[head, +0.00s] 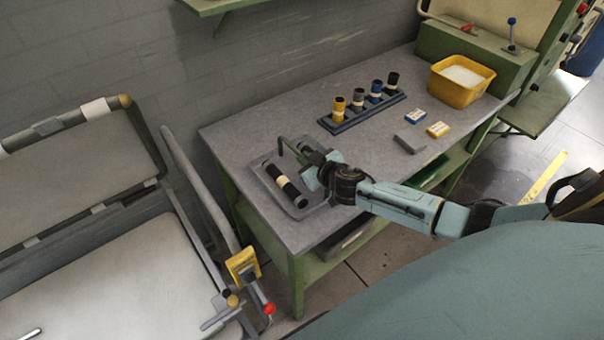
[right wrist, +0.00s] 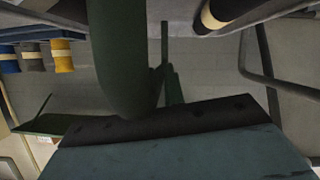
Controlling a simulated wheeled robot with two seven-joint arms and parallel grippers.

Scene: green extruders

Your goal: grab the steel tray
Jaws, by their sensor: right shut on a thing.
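The steel tray (head: 264,183) is a shallow grey tray at the near left end of the bench, with a dark cylinder with a cream band (head: 283,181) lying in it. My right gripper (head: 312,166) is at the tray's right side, shut by a green bent handle (head: 287,148) that rises there. In the right wrist view the green handle (right wrist: 122,50) is large and close to the gripper, and the banded cylinder (right wrist: 225,10) shows at the top. My own gripper hides the exact grip. I cannot tell whether the tray is clear of the bench. My left gripper is out of view.
The grey bench (head: 235,135) also bears a dark rack (head: 362,115) of several coloured cylinders, small boxes (head: 438,129), a grey block (head: 409,144) and a yellow tub (head: 460,82). A machine with grey rails (head: 195,185) stands close at left. The bench middle is clear.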

